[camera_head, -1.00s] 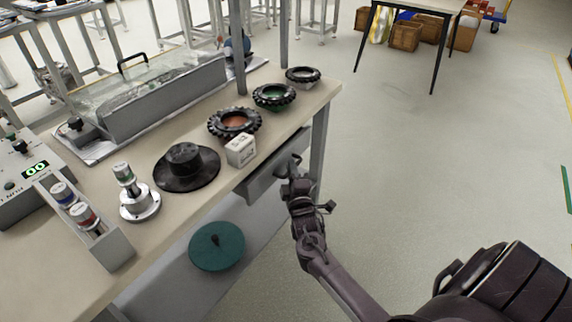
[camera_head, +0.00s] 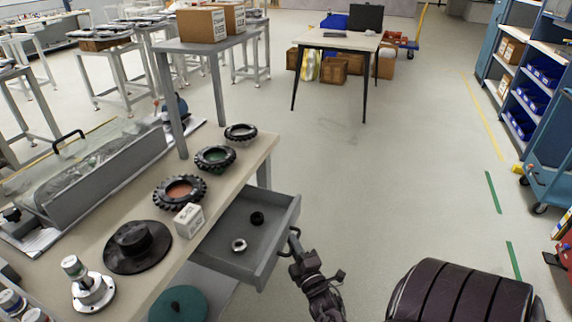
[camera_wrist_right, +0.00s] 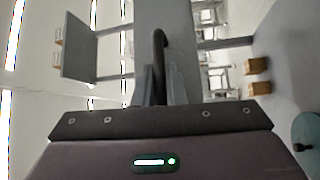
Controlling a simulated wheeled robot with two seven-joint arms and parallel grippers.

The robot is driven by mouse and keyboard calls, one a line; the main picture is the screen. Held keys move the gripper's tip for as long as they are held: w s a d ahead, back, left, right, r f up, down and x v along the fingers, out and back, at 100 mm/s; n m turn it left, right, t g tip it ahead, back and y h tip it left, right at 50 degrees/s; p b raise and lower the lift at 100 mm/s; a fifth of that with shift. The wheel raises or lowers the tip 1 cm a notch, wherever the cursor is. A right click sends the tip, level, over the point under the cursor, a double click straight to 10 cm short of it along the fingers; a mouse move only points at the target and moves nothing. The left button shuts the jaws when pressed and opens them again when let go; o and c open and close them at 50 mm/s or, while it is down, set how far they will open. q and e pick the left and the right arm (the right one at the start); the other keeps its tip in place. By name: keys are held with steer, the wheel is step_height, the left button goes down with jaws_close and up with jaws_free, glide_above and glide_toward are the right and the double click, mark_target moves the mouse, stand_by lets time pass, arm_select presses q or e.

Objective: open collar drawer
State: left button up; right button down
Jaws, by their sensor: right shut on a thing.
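The collar drawer (camera_head: 238,222) hangs under the right side of the bench and is pulled well out. Inside it lie a black collar (camera_head: 257,218) and a silver collar (camera_head: 239,245), apart from each other. My right gripper (camera_head: 294,250) is at the drawer's front, shut on the dark drawer handle (camera_head: 295,240). In the right wrist view the handle (camera_wrist_right: 160,45) runs between the two fingers (camera_wrist_right: 162,85). My left gripper is in neither view.
On the bench (camera_head: 150,262) stand several knobbly black rings (camera_head: 180,191), a white block (camera_head: 188,219), a black hat-shaped disc (camera_head: 137,246) and a silver flanged piece (camera_head: 92,290). A teal disc (camera_head: 178,304) is below the bench.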

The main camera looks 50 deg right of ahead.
stand_by(0.3)
steer(key=c, duration=1.5)
jaws_free()
steer(key=shift+s, duration=0.15)
steer(key=v, duration=0.7)
steer(key=shift+s+a, duration=0.2)
steer(key=shift+s, duration=0.05)
steer(key=shift+f, duration=0.15)
